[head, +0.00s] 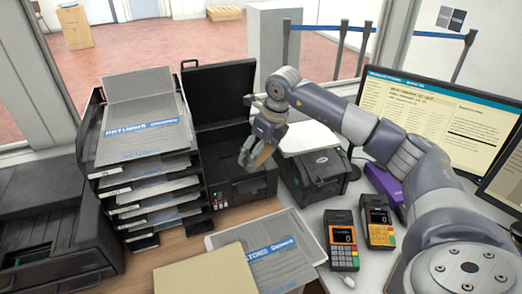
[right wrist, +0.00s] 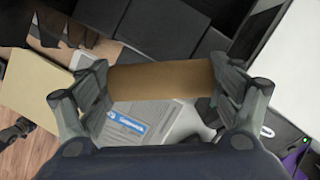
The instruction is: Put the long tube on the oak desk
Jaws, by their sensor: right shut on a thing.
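My right gripper (head: 256,154) is above the counter near the black printer, in the middle of the head view. In the right wrist view the right gripper (right wrist: 160,88) is shut on a brown cardboard tube (right wrist: 160,79), which spans the gap between the two fingers. In the head view only a small tan part of the tube (head: 265,155) shows at the fingers. The tube is held above the surface. A wooden desk top (head: 180,247) shows at the lower left, partly covered by trays and papers.
A stacked paper tray (head: 140,180) stands left, beside the black printer (head: 238,188). A tan folder (head: 205,272) and a grey printed envelope (head: 268,262) lie in front. Two card terminals (head: 342,240) (head: 377,222), a label printer (head: 313,176) and a monitor (head: 440,115) stand right.

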